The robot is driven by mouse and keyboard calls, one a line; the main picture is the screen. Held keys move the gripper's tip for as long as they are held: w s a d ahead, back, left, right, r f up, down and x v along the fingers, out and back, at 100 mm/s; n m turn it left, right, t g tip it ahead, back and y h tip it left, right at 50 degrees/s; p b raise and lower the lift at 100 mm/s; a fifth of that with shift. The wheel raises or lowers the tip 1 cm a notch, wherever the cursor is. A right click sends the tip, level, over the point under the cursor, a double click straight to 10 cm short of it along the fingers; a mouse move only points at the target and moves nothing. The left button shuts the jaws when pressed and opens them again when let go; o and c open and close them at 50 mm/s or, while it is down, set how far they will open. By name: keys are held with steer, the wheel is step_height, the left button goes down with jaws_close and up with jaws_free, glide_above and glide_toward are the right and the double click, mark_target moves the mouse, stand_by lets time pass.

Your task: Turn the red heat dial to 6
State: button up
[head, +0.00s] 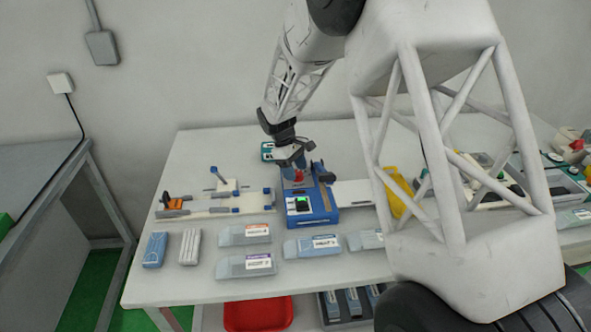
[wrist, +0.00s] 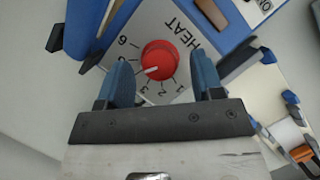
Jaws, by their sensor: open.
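The red heat dial (wrist: 159,60) sits on a light plate marked HEAT in the wrist view, with numbers around its lower and left side. Its white pointer mark faces lower left, between the 3 and the 6; the exact number there is hard to read. The 6 is at the dial's upper left. My gripper (wrist: 162,80) is open, its blue fingers on either side of the dial in this view; contact cannot be told. In the head view the dial (head: 298,176) is a small red spot on the blue machine (head: 318,216), just under my gripper (head: 294,168).
The machine has a lit green display (head: 302,203). A white fixture with blue clamps (head: 235,203) stands to its left. Several labelled packs, including one pack (head: 312,246), lie in front. A red tray (head: 258,314) is below the table edge. My arm hides part of the right side.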

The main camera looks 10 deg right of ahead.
steer(key=shift+f, duration=0.1)
steer(key=c, duration=0.9)
steer(key=shift+d+m, duration=0.1)
steer(key=shift+m, duration=0.2)
steer(key=m, duration=0.2)
steer(key=m+g+y, duration=0.1)
steer(key=m, duration=0.1)
steer(key=shift+w+d+y, duration=0.1)
steer(key=shift+d+y, duration=0.05)
steer(key=shift+y, duration=0.15)
steer(key=m, duration=0.2)
steer(key=m+y, duration=0.1)
steer(key=m, duration=0.1)
steer(key=shift+d+y, duration=0.1)
steer(key=shift+y, duration=0.2)
steer(key=shift+m, duration=0.3)
steer(key=o, duration=0.9)
